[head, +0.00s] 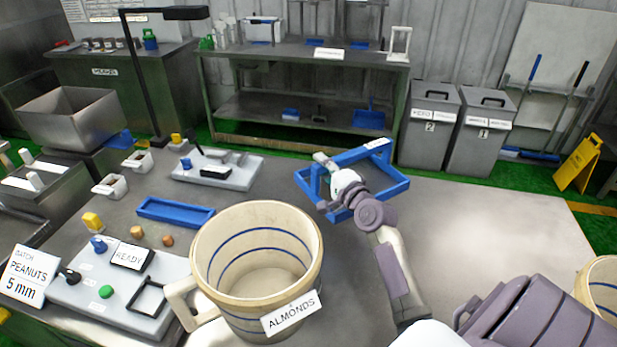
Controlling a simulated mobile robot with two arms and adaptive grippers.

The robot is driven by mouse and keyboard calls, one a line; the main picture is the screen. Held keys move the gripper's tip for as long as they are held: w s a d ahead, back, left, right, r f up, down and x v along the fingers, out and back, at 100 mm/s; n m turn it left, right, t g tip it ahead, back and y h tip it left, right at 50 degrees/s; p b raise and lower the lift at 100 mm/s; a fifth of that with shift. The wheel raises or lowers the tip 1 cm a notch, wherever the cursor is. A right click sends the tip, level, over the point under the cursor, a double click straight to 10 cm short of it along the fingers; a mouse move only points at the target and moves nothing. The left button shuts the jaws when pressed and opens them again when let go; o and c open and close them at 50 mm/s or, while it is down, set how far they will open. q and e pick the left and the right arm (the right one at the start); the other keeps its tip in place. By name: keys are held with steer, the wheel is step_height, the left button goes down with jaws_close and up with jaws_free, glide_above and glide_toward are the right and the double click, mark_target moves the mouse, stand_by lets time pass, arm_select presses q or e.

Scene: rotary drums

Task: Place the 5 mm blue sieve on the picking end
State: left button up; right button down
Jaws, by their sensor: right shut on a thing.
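A blue open frame (390,187), the likely blue sieve, is over the right half of the grey table, with a small pale tag at its far corner. No size marking on it is readable. My right gripper (325,172) is at its left side, shut on it; the fingertips are partly hidden by the wrist. I cannot tell whether the frame touches the table. No part is clearly marked as the picking end. A card (25,277) at the left reads "BATCH PEANUTS 5 mm". My left gripper is not in view.
A large cream drum (207,262) labelled "ALMONDS" stands in front, left of my right arm. A blue tray (175,211), a grey panel (160,305) with a "READY" plate and another panel (235,179) lie left.

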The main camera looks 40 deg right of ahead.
mark_target(295, 173)
steer(key=w+f, duration=0.1)
steer(key=w, duration=0.1)
steer(key=w+a+f, duration=0.1)
steer(key=w, duration=0.1)
steer(key=w+f, duration=0.1)
steer(key=w, duration=0.1)
steer(key=shift+a+f, duration=0.2)
steer(key=shift+a, duration=0.2)
steer(key=shift+w+a+f, duration=0.1)
steer(key=shift+f, duration=0.05)
step_height(295, 173, down, 3)
steer(key=shift+f+b, duration=0.1)
steer(key=shift+b, duration=0.85)
steer(key=shift+f, duration=0.45)
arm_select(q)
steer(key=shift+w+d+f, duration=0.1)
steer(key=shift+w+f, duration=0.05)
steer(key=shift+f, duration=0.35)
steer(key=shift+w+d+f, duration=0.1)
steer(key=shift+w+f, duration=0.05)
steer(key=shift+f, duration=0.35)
